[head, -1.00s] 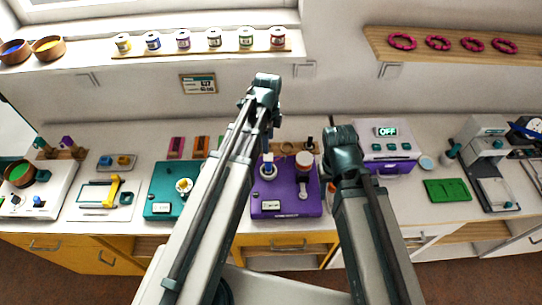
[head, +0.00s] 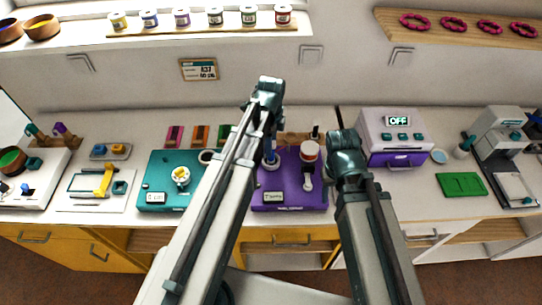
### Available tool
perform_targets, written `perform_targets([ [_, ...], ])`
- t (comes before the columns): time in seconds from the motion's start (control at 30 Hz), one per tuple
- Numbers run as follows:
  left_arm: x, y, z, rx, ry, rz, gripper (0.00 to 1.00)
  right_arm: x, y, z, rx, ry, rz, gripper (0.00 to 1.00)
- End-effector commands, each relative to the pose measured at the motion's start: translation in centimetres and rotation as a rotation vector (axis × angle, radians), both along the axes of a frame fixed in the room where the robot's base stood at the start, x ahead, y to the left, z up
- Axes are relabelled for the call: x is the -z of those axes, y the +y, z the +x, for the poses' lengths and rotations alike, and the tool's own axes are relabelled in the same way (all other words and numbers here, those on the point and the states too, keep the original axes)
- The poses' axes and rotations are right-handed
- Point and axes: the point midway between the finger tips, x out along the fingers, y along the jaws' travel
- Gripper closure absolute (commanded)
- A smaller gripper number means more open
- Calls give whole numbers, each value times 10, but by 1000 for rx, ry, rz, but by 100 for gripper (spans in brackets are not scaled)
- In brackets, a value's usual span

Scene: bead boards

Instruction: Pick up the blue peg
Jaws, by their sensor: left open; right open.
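A blue peg (head: 271,158) stands upright in a pale round holder on the purple board (head: 290,198), just right of my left arm. A second small blue piece (head: 27,189) shows on the white board at the far left. My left gripper (head: 268,92) is open, raised above and behind the purple board in the picture, apart from the peg. My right gripper (head: 343,140) is open at the right of the purple board. My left arm hides part of the counter between the teal board (head: 157,197) and the purple board.
A white and red bead jar (head: 309,152) and a pale spoon-shaped piece (head: 308,180) are on the purple board. Shelves with spools and pink rings are above.

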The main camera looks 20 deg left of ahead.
Motion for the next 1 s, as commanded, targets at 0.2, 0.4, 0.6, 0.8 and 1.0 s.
perform_targets([
  [0.2,11,0,0,0,0,0,34,11,0,0,0,0,0,50],
  [0.4,36,0,0,0,0,0,34,36,0,0,0,0,0,50],
  [0.6,55,0,0,0,0,0,34,55,0,0,0,0,0,50],
  [0.8,54,0,0,0,0,0,34,54,0,0,0,0,0,50],
  [1.0,54,0,0,0,0,0,55,54,0,0,0,0,0,50],
])
